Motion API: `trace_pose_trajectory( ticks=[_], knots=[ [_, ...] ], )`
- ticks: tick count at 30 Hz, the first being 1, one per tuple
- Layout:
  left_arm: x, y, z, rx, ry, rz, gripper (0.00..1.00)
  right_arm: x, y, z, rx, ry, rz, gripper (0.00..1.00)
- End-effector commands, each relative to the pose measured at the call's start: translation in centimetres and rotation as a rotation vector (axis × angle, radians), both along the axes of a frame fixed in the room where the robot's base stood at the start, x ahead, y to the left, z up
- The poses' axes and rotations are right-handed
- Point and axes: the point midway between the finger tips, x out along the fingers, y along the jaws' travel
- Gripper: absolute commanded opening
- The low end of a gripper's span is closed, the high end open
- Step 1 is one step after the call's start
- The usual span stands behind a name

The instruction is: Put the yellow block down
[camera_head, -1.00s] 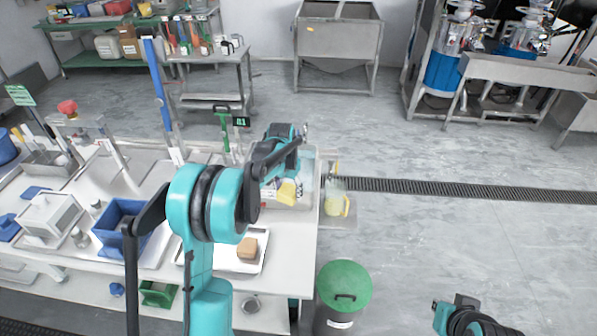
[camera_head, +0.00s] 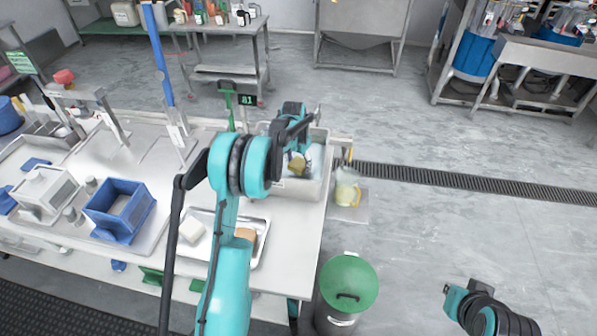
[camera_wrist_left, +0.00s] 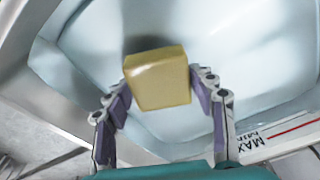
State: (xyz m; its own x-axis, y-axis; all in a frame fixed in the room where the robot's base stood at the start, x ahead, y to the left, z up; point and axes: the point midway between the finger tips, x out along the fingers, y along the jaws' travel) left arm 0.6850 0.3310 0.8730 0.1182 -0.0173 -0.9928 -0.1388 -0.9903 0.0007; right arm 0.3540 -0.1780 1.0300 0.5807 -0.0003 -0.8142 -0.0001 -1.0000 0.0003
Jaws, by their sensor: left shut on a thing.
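My left gripper (camera_head: 300,158) is shut on the yellow block (camera_wrist_left: 158,78), with one finger on each side of it in the left wrist view. In the head view the block (camera_head: 297,166) is small and partly covered by the gripper. It is over or inside the opening of a pale basin (camera_head: 300,190) at the table's far right corner. The basin's light bluish inside fills much of the left wrist view (camera_wrist_left: 270,60). I cannot tell whether the block touches the basin floor.
A metal tray (camera_head: 262,226) with a white block (camera_head: 192,230) and a brown block (camera_head: 246,235) lies on the table, partly behind my left arm. A blue box (camera_head: 120,208) stands left. A green-lidded bin (camera_head: 348,282) and a yellowish jug (camera_head: 345,190) are beyond the table's right edge.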

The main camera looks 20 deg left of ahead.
Motion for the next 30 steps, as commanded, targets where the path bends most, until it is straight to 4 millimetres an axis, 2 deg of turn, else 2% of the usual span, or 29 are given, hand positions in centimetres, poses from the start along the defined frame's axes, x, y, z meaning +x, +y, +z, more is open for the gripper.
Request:
trace_pose_trajectory(
  ticks=[3, 5, 16, 17, 19, 30],
  knots=[
    [0.0, 0.0, -2.0, 0.000, 0.000, 0.000, 0.16, 0.0, 0.0, -0.8, 0.000, 0.000, 0.000, 0.00],
    [0.0, 0.0, -2.7, 0.000, 0.000, 0.000, 0.16, 0.0, 0.0, -1.0, 0.000, 0.000, 0.000, 0.00],
    [0.0, 0.0, -3.1, 0.000, 0.000, 0.000, 0.16, 0.0, 0.0, -1.2, 0.000, 0.000, 0.000, 0.00],
    [0.0, 0.0, -3.2, 0.000, 0.000, 0.000, 0.58, 0.0, 0.0, -1.2, 0.000, 0.000, 0.000, 0.00],
    [0.0, 0.0, -3.1, 0.000, 0.000, 0.000, 0.76, 0.0, 0.0, -1.1, 0.000, 0.000, 0.000, 0.00],
    [0.0, 0.0, -2.7, 0.000, 0.000, 0.000, 0.76, 0.0, 0.0, -0.8, 0.000, 0.000, 0.000, 0.00]
  ],
)
